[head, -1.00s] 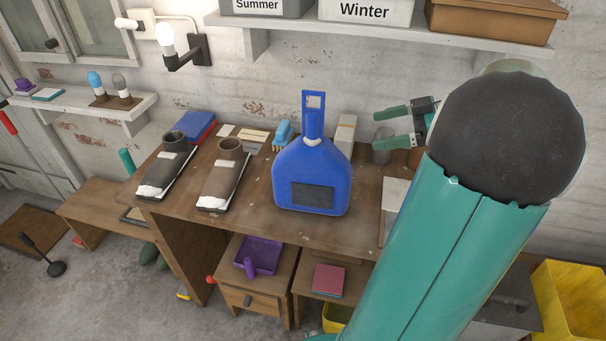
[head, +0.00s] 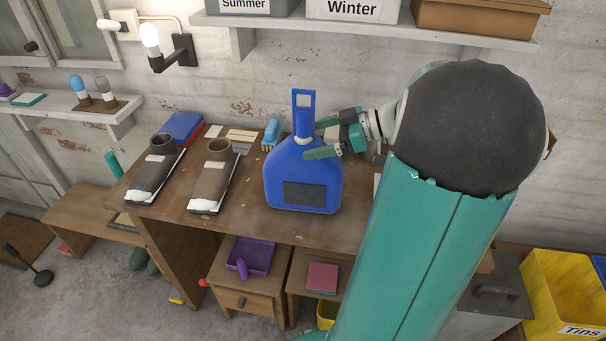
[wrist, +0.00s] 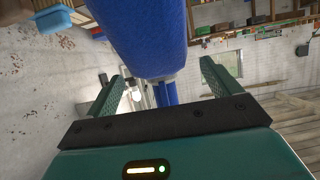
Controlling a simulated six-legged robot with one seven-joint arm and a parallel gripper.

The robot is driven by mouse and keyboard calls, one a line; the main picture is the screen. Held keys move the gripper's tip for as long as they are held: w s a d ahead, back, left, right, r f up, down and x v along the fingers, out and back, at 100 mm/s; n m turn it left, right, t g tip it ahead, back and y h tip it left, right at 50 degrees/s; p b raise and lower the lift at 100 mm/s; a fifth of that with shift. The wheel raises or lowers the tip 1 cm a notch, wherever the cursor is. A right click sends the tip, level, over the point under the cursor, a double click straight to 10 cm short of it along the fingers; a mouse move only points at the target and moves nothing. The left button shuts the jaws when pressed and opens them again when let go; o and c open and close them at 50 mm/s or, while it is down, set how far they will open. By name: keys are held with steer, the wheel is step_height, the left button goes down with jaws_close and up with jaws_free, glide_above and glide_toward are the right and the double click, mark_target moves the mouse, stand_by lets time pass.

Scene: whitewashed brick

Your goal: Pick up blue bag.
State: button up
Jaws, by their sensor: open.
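The blue bag (head: 304,172) stands upright on the wooden workbench, with a dark patch on its front and a narrow neck ending in a looped handle. My gripper (head: 318,138) is open at the bag's right side, level with its neck. One finger reaches behind the neck and the other in front of its base. In the wrist view the bag's body (wrist: 148,35) fills the upper middle, and its neck runs down between the two open fingers of my gripper (wrist: 168,85). No grip on the neck shows.
Two dark boots (head: 212,175) and a blue brush (head: 271,134) are left of the bag on the workbench (head: 240,220). A shelf with labelled boxes (head: 352,10) hangs above. Purple and red items sit below. A yellow bin (head: 562,295) is at lower right.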

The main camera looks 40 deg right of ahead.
steer(key=shift+w+a+f, duration=0.25)
steer(key=shift+w+a, duration=0.2)
steer(key=shift+w, duration=0.05)
steer(key=c, duration=1.7)
